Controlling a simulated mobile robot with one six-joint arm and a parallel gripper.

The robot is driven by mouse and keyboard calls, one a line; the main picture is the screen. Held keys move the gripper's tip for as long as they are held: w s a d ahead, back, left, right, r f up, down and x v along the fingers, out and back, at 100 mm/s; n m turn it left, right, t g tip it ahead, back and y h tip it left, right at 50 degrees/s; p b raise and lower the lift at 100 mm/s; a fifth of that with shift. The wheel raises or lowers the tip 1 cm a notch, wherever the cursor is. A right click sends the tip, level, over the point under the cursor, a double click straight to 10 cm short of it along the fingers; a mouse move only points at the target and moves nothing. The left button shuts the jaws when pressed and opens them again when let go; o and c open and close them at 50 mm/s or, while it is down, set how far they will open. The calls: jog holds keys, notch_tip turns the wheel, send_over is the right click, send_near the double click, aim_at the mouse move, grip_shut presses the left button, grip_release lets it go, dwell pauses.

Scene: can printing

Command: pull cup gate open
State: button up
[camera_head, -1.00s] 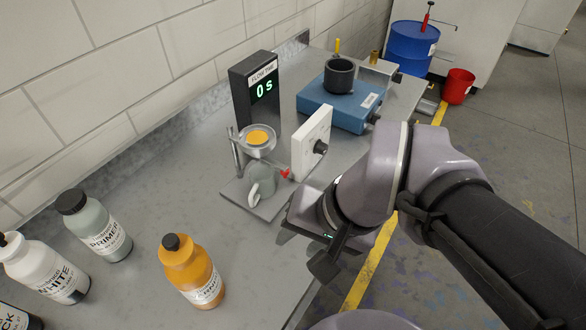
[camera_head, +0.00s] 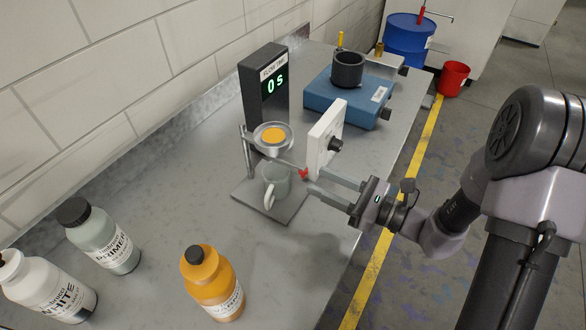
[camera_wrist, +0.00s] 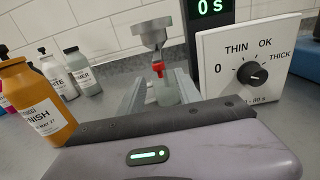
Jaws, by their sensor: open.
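The flow cup (camera_head: 272,136) holds orange liquid and sits on a stand (camera_head: 246,158) on the bench. A red gate handle (camera_head: 303,173) sticks out to the right below the cup; it also shows in the wrist view (camera_wrist: 158,69). A grey mug (camera_head: 277,180) stands upright on the base plate under the cup. My gripper (camera_head: 309,182) is open, its two fingers pointing left at the red handle. In the wrist view the handle appears between the fingers, near their tips. I cannot tell whether either finger touches it.
A white dial panel (camera_head: 325,132) stands close behind my fingers. A black timer (camera_head: 264,95) reads 0 s. A blue device (camera_head: 345,104) stands farther back. An orange bottle (camera_head: 212,282) stands at the front; the bench between it and the stand is clear.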

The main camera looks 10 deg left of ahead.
jog(key=b+x, duration=0.1)
jog(key=x, duration=0.8)
grip_shut()
jog(key=shift+d, duration=0.1)
dwell(1.0)
